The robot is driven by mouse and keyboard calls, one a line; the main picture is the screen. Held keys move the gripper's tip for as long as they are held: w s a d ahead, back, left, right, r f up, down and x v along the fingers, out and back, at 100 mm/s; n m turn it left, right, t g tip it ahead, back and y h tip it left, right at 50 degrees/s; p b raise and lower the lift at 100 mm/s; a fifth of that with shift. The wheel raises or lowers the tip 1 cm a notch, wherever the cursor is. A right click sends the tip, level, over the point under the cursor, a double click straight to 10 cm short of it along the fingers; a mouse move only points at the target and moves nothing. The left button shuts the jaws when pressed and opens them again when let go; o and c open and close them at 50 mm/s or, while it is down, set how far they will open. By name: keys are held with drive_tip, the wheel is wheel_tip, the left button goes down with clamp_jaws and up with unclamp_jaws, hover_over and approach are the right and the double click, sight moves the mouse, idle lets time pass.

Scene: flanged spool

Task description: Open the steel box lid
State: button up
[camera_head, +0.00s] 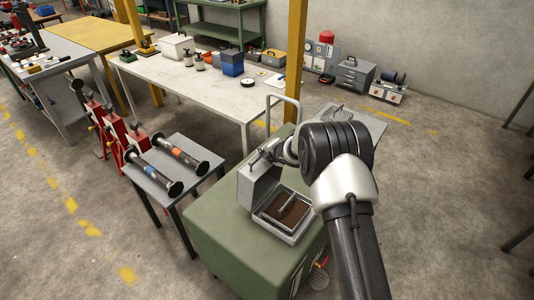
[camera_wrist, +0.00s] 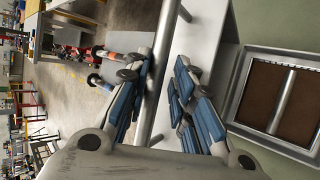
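The steel box (camera_head: 291,236) stands on a green cabinet (camera_head: 215,232), its lid (camera_head: 256,186) raised upright on the left side. The box's open inside shows a brown bed with a metal rod (camera_head: 288,206) across it. In the wrist view the raised lid (camera_wrist: 204,38) is a pale panel beside the open box (camera_wrist: 237,92). A grey bar (camera_wrist: 165,40) runs along the lid. My gripper (camera_wrist: 163,72) has its blue-padded fingers apart, one on each side of this bar; I cannot tell whether they touch it. In the head view my wrist hides the fingers.
A small table (camera_head: 160,176) with two dark spools (camera_head: 182,154) stands left of the cabinet. Red stands (camera_head: 113,135) are behind it. A long white workbench (camera_head: 205,88) and a yellow post (camera_head: 296,60) are at the back.

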drive_tip(key=shift+o, duration=1)
drive_tip(key=shift+f, duration=0.1)
drive_tip(key=v, duration=1.2)
drive_tip(key=shift+c, duration=0.5)
